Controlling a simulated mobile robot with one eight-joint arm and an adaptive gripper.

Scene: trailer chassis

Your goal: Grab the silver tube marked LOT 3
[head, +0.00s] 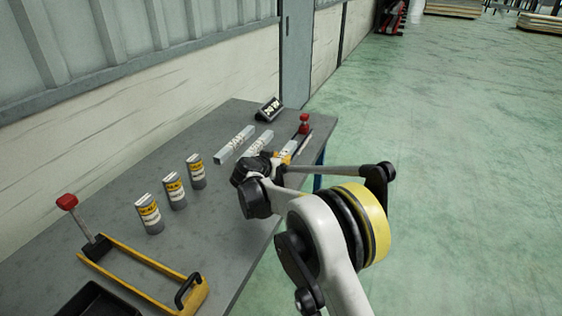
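Three silver tubes with square sides and white printed labels lie side by side on the far half of the grey table (112,208). The left tube (234,143) and the middle tube (260,145) are mostly clear to see. The right tube (288,152) is partly hidden by my arm and shows some yellow near it. The print is too small to tell which one reads LOT 3. The dark end of my arm with my gripper (248,170) is over the table's right edge, just in front of the tubes. Its fingers cannot be made out.
Three grey cans with yellow labels (174,190) stand in a row left of my arm. A yellow frame (145,262) with a red-knobbed lever (67,202) is at the near left, beside a black tray (95,300). A small display (268,109) and another red knob (305,120) are at the back.

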